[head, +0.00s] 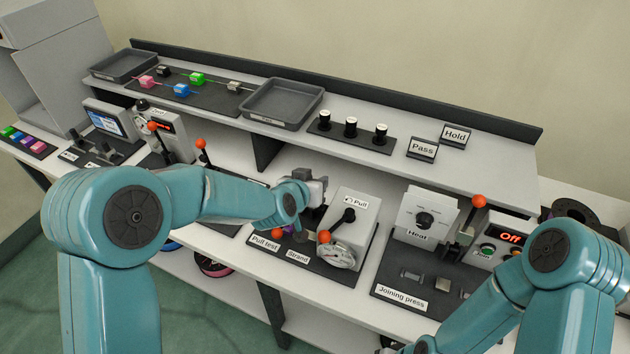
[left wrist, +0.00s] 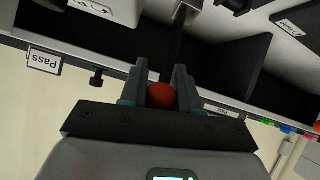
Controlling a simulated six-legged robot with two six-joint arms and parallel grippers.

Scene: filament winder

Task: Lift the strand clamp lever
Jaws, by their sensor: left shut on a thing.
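The pull test station stands mid-bench on a dark base (head: 262,259) with "Pull test" and "Strand" labels. In the left wrist view, a red ball knob (left wrist: 162,96) on a dark lever rod (left wrist: 175,45) sits between the fingers of my left gripper (left wrist: 161,88), which is shut on it. The rod runs to a metal block (left wrist: 186,10). In the head view my left gripper (head: 316,192) is at the station, its fingers and the held knob largely hidden by my wrist. Of my right gripper, only a sliver may show at the bottom edge, its fingers out of sight.
The pull box (head: 352,228) with a black crank stands just right of my left gripper. The joining press (head: 395,290) is farther right, with a red-knobbed lever (head: 479,201). A shelf with a grey tray (head: 283,104) runs behind. Another red-knobbed lever (head: 201,143) stands to the left.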

